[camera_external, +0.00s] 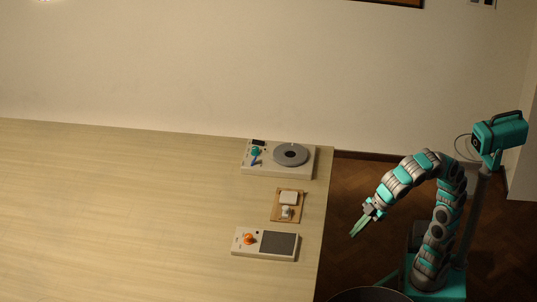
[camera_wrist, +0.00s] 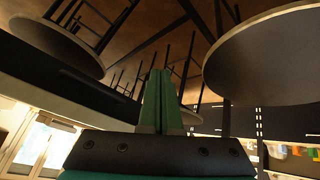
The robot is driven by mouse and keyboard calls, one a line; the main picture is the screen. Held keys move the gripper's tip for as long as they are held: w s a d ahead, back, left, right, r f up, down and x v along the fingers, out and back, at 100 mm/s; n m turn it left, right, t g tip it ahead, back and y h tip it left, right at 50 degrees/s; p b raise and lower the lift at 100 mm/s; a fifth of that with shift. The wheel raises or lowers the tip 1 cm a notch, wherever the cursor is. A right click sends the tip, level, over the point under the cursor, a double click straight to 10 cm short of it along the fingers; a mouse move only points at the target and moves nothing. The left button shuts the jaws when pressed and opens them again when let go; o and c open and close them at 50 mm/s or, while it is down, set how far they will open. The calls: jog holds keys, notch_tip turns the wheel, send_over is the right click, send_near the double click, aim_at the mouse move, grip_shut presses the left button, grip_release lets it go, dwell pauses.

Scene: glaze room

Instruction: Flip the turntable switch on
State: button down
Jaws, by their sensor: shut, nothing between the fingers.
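The turntable (camera_external: 290,154) is a round grey disc on a pale box near the far right corner of the table. On the same box, left of the disc, are a teal part (camera_external: 256,152) and a blue part; which one is the switch is too small to tell. My gripper (camera_external: 353,234) is shut and empty, off the table's right edge, to the lower right of the turntable and well apart from it. Its green fingers are together in the wrist view (camera_wrist: 161,98), which shows neither turntable nor switch.
A pale box with an orange knob (camera_external: 249,239) and dark panel sits at the table's near right. A brown board (camera_external: 277,213) with small white items lies between the boxes. The pale table (camera_external: 120,215) is bare to the left. The wrist view shows round tabletops (camera_wrist: 270,60) and thin dark legs.

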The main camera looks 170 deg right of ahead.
jog(key=s+d+r+m+h+p, duration=0.1)
jog(key=s+d+r+m+p, duration=0.1)
jog(key=s+d+r, duration=0.4)
jog(key=s+d+r+m+g+h+p, duration=0.1)
jog(key=s+d+r+m+p, duration=0.1)
jog(key=s+d+r+p, duration=0.2)
jog(key=s+d+r+m+h+p, duration=0.1)
jog(key=s+d+r+m+p, duration=0.2)
jog(key=s+d+r, duration=0.7)
jog(key=shift+s+d+r+g, duration=0.1)
jog(key=shift+s+d+g, duration=0.1)
jog(key=shift+d, duration=0.95)
jog(key=shift+s+d+g, duration=0.1)
jog(key=shift+s+d, duration=0.05)
jog(key=shift+d, duration=0.95)
jog(key=s+d+r+m+g+h+p, duration=0.1)
jog(key=s+d+r+p, duration=0.1)
jog(key=s, duration=0.7)
jog(key=shift+s+d+r+m+p, duration=0.3)
jog(key=shift+s+d+r+p, duration=0.15)
jog(key=shift+d, duration=0.75)
jog(key=shift+w+d+f, duration=0.1)
jog(key=shift+f, duration=0.05)
